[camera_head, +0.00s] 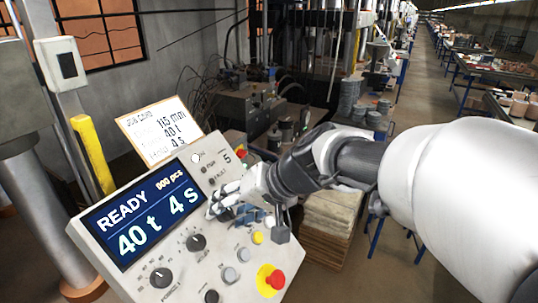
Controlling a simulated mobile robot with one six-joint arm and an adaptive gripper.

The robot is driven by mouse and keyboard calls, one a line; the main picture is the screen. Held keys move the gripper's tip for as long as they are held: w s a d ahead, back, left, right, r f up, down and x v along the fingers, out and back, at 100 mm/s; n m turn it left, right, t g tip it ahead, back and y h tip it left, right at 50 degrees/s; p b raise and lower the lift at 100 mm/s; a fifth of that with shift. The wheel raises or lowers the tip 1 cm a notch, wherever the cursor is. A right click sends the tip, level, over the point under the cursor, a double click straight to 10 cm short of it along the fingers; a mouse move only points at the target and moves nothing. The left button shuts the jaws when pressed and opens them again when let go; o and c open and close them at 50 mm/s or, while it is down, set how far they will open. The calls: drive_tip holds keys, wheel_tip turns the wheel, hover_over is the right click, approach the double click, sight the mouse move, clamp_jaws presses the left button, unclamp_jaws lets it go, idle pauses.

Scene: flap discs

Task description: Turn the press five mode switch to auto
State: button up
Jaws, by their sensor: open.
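The press control panel (137,271), marked 5 near its top right, stands tilted at the lower left. Dark rotary knobs sit below the screen: one knob (196,242) nearest my gripper, another knob (161,277) to the lower left, and a third dark control (211,296) at the bottom edge. Their labels are too small to read, so I cannot tell which is the mode switch. My gripper (246,219) is open over the panel's upper right and hides part of its face.
A red emergency button (275,280) on a yellow plate sits at the panel's lower right. A yellow button (257,237) and grey buttons (229,275) are close by. A job card (160,130) stands behind the panel. A stack of boards (332,222) stands to the right.

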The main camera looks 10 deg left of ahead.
drive_tip(key=v, duration=1.2)
drive_tip(key=shift+s, duration=0.1)
drive_tip(key=s+d+f+m+h, duration=0.1)
drive_tip(key=s+d+f+h, duration=0.3)
drive_tip(key=s+d+f, duration=0.3)
drive_tip(key=s+d+f+m+t+h, duration=0.1)
drive_tip(key=s+d+f+h, duration=0.3)
drive_tip(key=s+d, duration=0.6)
wheel_tip(320, 180, down, 3)
drive_tip(key=shift+d+r+t+b, duration=0.1)
drive_tip(key=shift+d+t+b, duration=0.25)
drive_tip(key=shift+d, duration=0.65)
drive_tip(key=shift+s, duration=0.2)
